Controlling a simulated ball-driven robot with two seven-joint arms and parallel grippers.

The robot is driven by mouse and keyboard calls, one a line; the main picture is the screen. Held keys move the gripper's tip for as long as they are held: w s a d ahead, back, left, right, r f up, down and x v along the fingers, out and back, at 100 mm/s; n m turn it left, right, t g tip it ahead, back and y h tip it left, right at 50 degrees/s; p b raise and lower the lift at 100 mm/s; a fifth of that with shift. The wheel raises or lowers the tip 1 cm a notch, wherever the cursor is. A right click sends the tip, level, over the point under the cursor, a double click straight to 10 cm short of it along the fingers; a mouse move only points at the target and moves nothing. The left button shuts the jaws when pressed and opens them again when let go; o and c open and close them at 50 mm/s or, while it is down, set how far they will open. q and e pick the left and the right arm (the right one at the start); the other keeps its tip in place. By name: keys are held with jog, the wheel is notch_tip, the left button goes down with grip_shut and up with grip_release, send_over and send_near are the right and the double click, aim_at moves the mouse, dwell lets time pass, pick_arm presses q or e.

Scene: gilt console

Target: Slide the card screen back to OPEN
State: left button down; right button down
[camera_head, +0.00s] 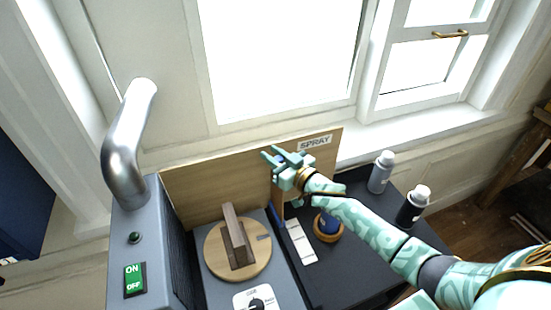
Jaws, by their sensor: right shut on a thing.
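The jaws hide the exact grip. A white label strip (301,241) lies on the dark surface to the right of the panel's foot. Its lettering is too small to read, so I cannot tell which position is OPEN. My left gripper is not in view.
A tan backboard (210,180) with a SPRAY sign (314,142) stands behind. A wooden turntable (217,262) holds a brown block (236,238). A grey housing with a metal pipe (124,145) stands left.

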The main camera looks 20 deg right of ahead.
jog(key=c, duration=1.4)
grip_release()
jog(key=shift+r, duration=0.15)
jog(key=shift+o, duration=1.2)
jog(key=shift+w, duration=0.25)
jog(key=v, duration=1.6)
jog(key=shift+d+b, duration=0.15)
jog(key=shift+b, duration=0.15)
